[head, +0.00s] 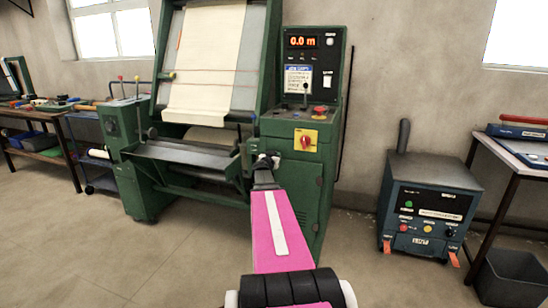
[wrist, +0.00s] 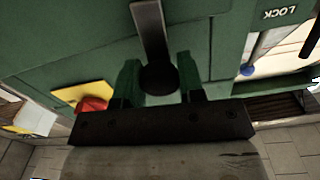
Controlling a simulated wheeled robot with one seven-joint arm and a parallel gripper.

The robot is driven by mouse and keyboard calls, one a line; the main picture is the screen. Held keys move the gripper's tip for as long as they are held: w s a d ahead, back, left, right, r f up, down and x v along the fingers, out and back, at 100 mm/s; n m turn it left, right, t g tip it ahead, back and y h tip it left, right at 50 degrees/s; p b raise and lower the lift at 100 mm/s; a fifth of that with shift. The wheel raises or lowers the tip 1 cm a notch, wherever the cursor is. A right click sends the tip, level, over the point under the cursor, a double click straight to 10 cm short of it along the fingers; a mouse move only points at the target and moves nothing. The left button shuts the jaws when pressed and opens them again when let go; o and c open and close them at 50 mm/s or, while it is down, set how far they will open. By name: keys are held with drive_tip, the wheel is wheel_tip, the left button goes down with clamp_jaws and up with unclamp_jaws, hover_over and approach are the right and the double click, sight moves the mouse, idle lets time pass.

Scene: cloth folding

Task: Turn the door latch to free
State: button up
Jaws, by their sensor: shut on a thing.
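The door latch (wrist: 150,30) is a dark flat lever with a round black knob, mounted on a green panel (wrist: 75,35) of the machine. My gripper (wrist: 160,75) is shut on the latch knob, one green finger on each side. In the head view my gripper (head: 266,162) is at the machine's front, left of the yellow plate with the red switch (head: 306,141). The latch is mostly hidden there by my arm. A "LOCK" label (wrist: 281,14) shows upside down at the upper right of the wrist view.
The green machine (head: 145,170) carries pale cloth (head: 205,60) and a control box (head: 315,60) reading 0.0 m. A dark cabinet (head: 428,208) stands right. Tables flank both sides. The floor (head: 70,250) at the front left is clear.

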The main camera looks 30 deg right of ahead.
drive_tip(key=m, duration=0.8)
drive_tip(key=shift+m, duration=0.3)
drive_tip(key=m, duration=0.4)
drive_tip(key=shift+m, duration=2.1)
drive_tip(key=o, duration=0.9)
drive_tip(key=shift+s+a, duration=0.1)
